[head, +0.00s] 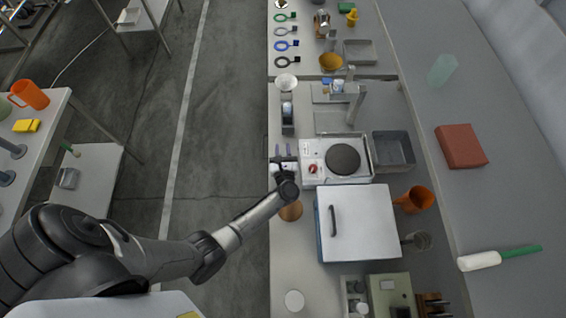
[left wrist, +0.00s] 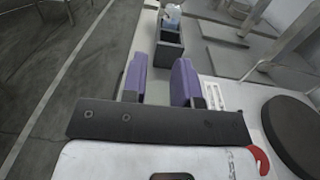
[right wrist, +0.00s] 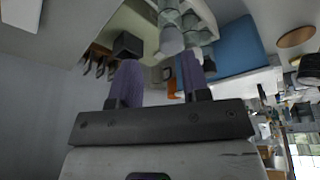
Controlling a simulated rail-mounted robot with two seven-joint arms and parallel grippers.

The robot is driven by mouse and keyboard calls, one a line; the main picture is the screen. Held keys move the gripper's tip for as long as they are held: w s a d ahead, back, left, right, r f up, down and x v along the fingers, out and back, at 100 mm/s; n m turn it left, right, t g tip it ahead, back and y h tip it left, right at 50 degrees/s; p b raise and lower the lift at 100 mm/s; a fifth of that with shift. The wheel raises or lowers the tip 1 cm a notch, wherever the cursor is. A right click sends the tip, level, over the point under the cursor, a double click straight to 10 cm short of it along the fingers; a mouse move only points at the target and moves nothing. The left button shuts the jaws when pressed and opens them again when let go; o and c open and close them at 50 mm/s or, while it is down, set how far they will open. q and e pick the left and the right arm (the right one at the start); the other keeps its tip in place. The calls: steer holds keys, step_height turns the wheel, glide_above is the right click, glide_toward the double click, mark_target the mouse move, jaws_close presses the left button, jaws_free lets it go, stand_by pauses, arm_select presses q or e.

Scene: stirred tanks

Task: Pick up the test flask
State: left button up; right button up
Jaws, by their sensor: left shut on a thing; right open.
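Clear glass flasks (right wrist: 172,38) stand in a rack, between and beyond the fingers of my right gripper (right wrist: 160,82) in the right wrist view; I cannot tell which is the test flask. Glassware in a small rack (head: 351,285) also shows at the bottom of the head view. My right gripper is open and is not in the head view. My left gripper (head: 283,150) is over the bench, left of the hotplate (head: 343,159).
A dark holder (left wrist: 168,45) with a clear bottle (left wrist: 172,14) stands beyond the left fingers. A white-topped box (head: 365,225), an orange beaker (head: 415,199) and a grey tray (head: 393,150) crowd the bench. The bench front by a white disc (head: 294,300) is mostly clear.

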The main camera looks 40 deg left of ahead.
arm_select(q)
jaws_close()
steer(key=shift+r, duration=0.15)
steer(key=shift+r, duration=0.3)
step_height(320, 180, up, 9)
steer(key=p, duration=0.1)
stand_by(0.3)
